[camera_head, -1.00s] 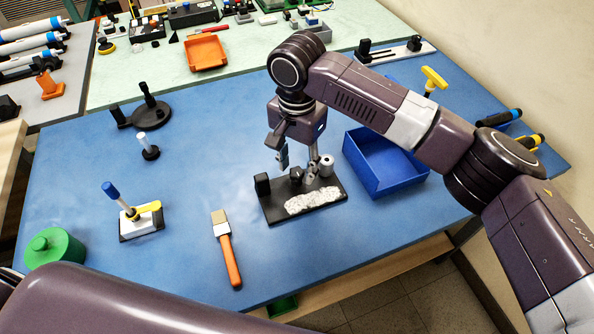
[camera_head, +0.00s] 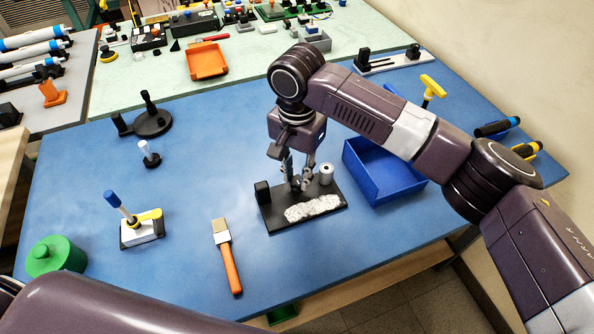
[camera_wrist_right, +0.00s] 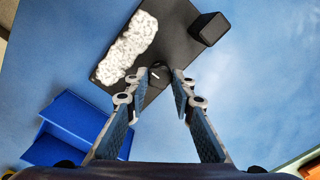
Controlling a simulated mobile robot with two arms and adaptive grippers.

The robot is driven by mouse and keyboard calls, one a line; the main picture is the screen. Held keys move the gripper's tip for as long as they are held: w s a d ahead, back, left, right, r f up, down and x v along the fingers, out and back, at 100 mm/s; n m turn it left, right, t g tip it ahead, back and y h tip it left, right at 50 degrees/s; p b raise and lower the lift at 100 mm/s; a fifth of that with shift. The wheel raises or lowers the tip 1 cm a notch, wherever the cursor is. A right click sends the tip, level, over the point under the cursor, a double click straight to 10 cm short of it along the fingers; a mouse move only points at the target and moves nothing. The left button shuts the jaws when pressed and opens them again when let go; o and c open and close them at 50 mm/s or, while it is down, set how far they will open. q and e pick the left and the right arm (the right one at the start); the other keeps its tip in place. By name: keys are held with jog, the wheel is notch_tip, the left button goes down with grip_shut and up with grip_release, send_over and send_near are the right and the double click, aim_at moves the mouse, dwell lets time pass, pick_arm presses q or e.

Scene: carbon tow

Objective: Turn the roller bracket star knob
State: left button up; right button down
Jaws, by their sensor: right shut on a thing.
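The roller bracket is a black base plate (camera_head: 275,219) with a black upright block (camera_head: 263,192) at its left end and a grey cylinder (camera_head: 327,174) at its back right. My right gripper (camera_head: 295,186) points down at the middle of the plate. Its fingers are closed on the dark star knob (camera_wrist_right: 158,76), one on each side, in the right wrist view. In the head view the fingers mostly hide the knob. A speckled white patch (camera_head: 313,208) lies along the front of the plate. My left gripper is out of view.
A blue open bin (camera_head: 378,185) stands close to the right of the bracket. A brush with an orange handle (camera_head: 229,262) lies to the front left. A toggle clamp (camera_head: 140,230) and a green round container (camera_head: 55,258) are farther left. The blue table between is clear.

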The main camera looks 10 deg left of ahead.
jog(key=n+p, duration=0.2)
jog(key=p, duration=0.1)
jog(key=n+p, duration=0.5)
jog(key=p, duration=0.1)
jog(key=shift+s+r, duration=0.1)
jog(key=shift+r, duration=0.15)
jog(key=n+p, duration=0.2)
jog(key=n, duration=0.1)
jog(key=shift+f, duration=0.1)
jog(key=n+p, duration=0.1)
jog(key=n, duration=0.1)
jog(key=shift+n+p, duration=0.4)
jog(key=n+p, duration=0.1)
jog(key=n, duration=0.2)
jog(key=shift+a+n, duration=0.1)
jog(key=shift+n, duration=0.2)
jog(key=n+p, duration=0.1)
jog(key=n, duration=0.2)
jog(key=shift+f, duration=0.1)
jog(key=shift+n+p, duration=0.4)
jog(key=shift+n, duration=1.6)
